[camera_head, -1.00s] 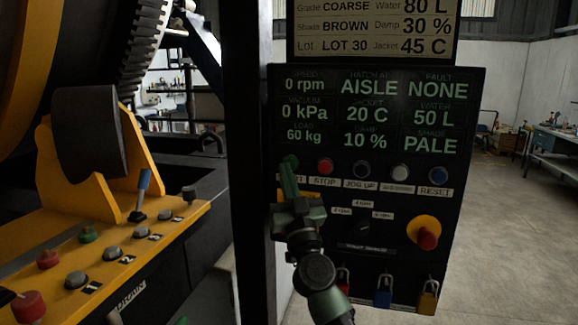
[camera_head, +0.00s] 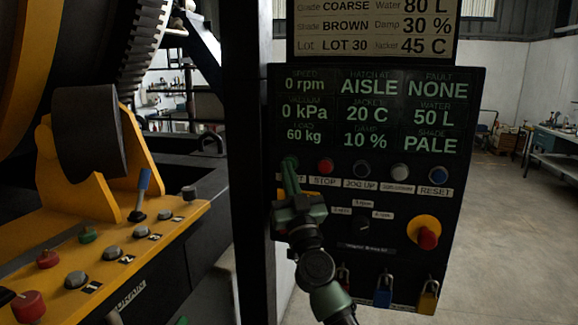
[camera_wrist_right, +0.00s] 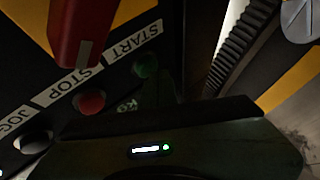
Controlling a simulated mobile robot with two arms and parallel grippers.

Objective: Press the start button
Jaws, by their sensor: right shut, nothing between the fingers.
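The green start button (camera_head: 291,160) is at the left end of the button row on the black control panel (camera_head: 462,160). In the right wrist view the green button (camera_wrist_right: 145,66) shows beside its START label, upside down. My right gripper (camera_head: 289,166) is shut and empty, with its fingertips at the start button. They partly cover the button and its label in the head view. Whether the fingertips touch the button I cannot tell. The panel display reads 0 rpm and fault NONE. My left gripper is not clearly in view.
The red stop button (camera_head: 325,166) is just right of the start button. A red emergency knob (camera_head: 428,238) on a yellow base sticks out lower right. Padlocks, one blue (camera_head: 383,291), hang below. A dark post (camera_head: 247,150) stands left of the panel.

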